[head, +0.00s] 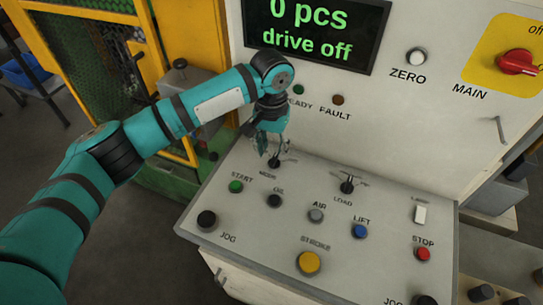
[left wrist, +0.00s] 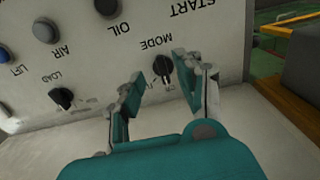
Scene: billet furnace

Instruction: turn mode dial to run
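The mode dial (head: 275,162) is a small black knob on the sloped control panel (head: 290,222), under the READY lamp. It also shows in the left wrist view (left wrist: 162,68), below the upside-down MODE label, its pointer roughly upright in that picture. Small position lettering around it is partly hidden and too blurred to read. My left gripper (head: 268,150) is right at the dial, pointing down at the panel. In the left wrist view its two fingers (left wrist: 158,72) are apart, with the dial showing in the gap between them. I cannot tell whether either finger touches it. My right gripper is not in view.
The load dial (head: 347,186) is to the right of the mode dial. START (head: 236,186), OIL (head: 274,200) and AIR (head: 316,215) buttons sit in front. The upright panel with a display (head: 315,32) reading "drive off" rises behind. A yellow guard frame (head: 157,70) stands left.

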